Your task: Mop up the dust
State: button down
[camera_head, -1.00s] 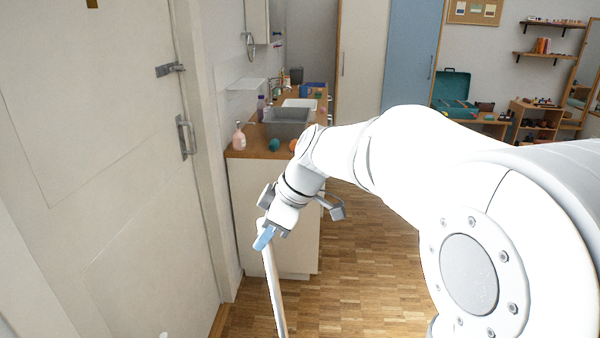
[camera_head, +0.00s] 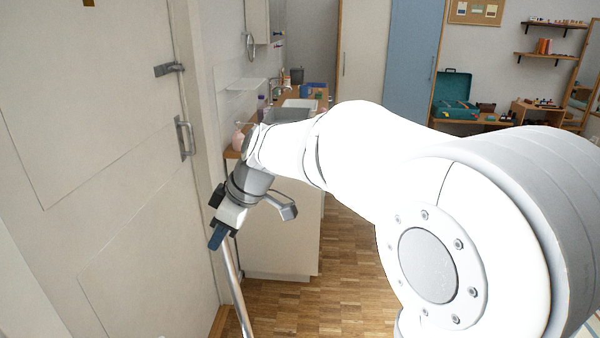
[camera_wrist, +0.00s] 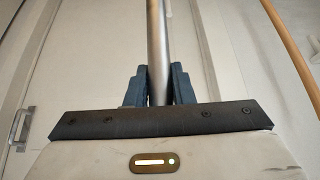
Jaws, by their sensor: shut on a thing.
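My gripper (camera_head: 222,228) is shut on a long pale metallic mop handle (camera_head: 236,285). The handle runs down from my gripper, a little tilted, and leaves the bottom edge of the head view. In the wrist view my gripper's two blue-grey fingers (camera_wrist: 156,86) close on either side of the handle (camera_wrist: 157,30). The mop's lower end is out of view. No dust is visible in these frames.
A white door (camera_head: 100,160) with a metal handle (camera_head: 184,138) stands close on the left. A counter cabinet (camera_head: 285,240) with a sink lies just beyond my gripper. Parquet floor (camera_head: 330,310) is clear to the right of the cabinet.

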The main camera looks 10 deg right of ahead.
notch_tip(320, 180, up, 3)
jog(key=shift+s+d+r+p, duration=0.1)
jog(key=shift+p, duration=0.35)
jog(key=shift+r+p, duration=1.4)
jog(key=shift+r, duration=1.05)
